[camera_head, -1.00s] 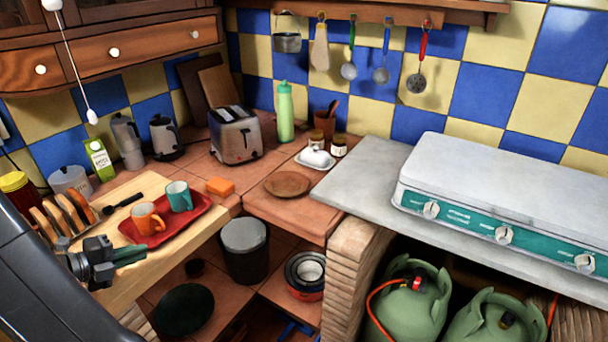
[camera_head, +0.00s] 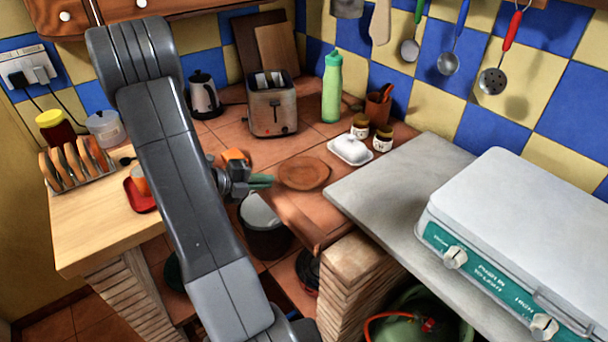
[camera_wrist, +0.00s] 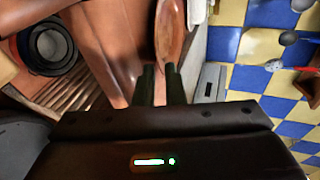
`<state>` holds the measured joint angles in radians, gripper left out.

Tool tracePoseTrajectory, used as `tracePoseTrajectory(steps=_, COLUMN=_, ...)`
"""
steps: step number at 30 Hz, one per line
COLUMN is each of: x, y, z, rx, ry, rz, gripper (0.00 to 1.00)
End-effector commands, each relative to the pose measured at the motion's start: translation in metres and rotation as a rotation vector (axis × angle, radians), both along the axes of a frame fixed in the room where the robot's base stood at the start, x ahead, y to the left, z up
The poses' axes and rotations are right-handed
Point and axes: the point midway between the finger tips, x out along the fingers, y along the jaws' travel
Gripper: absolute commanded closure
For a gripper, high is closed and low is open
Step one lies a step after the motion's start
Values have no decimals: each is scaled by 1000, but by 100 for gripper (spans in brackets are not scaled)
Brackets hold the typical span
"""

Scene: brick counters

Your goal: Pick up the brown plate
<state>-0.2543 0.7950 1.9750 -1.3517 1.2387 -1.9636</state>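The round brown plate (camera_head: 303,173) lies flat on the terracotta-tiled counter, near its front edge. In the wrist view the plate (camera_wrist: 171,32) shows as a narrow, steeply foreshortened oval just beyond the fingertips. My gripper (camera_head: 268,181) is just left of the plate, with its green fingers pointing right toward the plate's near-left rim. In the wrist view my gripper (camera_wrist: 159,70) has its two dark fingers a small gap apart, with nothing seen between them. Whether a fingertip touches the rim cannot be told.
Behind the plate stand a white butter dish (camera_head: 350,150), small jars (camera_head: 382,139), a green bottle (camera_head: 332,90) and a toaster (camera_head: 272,106). An orange block (camera_head: 235,156) is close behind my gripper. A grey slab (camera_head: 395,190) with a stove (camera_head: 515,240) lies right. A bin (camera_head: 265,230) stands below.

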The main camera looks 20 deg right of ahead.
Motion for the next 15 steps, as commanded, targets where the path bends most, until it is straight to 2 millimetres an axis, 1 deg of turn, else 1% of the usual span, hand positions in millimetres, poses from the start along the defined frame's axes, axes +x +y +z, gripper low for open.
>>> tracePoseTrajectory(steps=9, x=3, y=-35, z=-16, rx=0, ry=2, rz=-5, gripper=90)
tracePoseTrajectory(steps=12, x=5, y=-43, z=-19, rx=1, ry=1, rz=-3, gripper=90)
tracePoseTrajectory(steps=15, x=5, y=-47, z=-21, rx=1, ry=0, rz=-2, gripper=90)
